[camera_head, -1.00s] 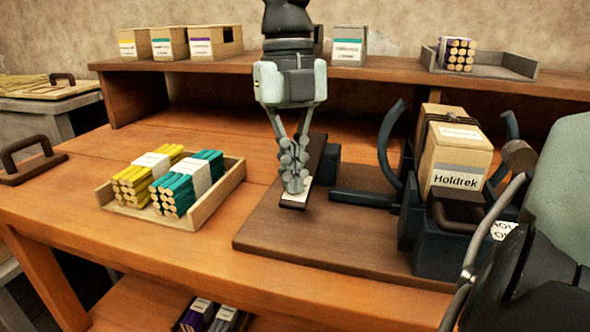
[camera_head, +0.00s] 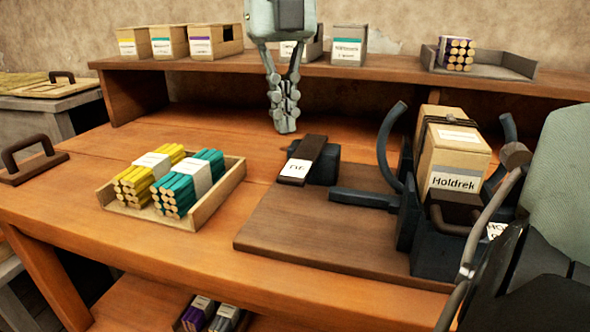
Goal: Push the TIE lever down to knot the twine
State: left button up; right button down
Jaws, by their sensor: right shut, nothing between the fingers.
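The TIE lever (camera_head: 309,151) is a dark brown bar with a white label at its near end. It is joined to a dark block on the brown base board (camera_head: 290,232). My right gripper (camera_head: 285,126) hangs above and behind the lever, shut and empty, apart from it. The press (camera_head: 405,215) is dark blue-grey with curved arms. It holds a cardboard box (camera_head: 455,155) marked Holdrek, with dark twine (camera_head: 440,121) around its upper part. Whether the twine is knotted cannot be made out. My left gripper is not in view.
A wooden tray (camera_head: 226,188) with yellow and teal stick bundles stands left of the base board. A back shelf (camera_head: 270,70) carries several small boxes and a grey tray (camera_head: 510,67). A curved metal rod and my own dark parts cover the lower right.

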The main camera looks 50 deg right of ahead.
jog(key=shift+w+r, duration=0.2)
jog(key=shift+r, duration=2.35)
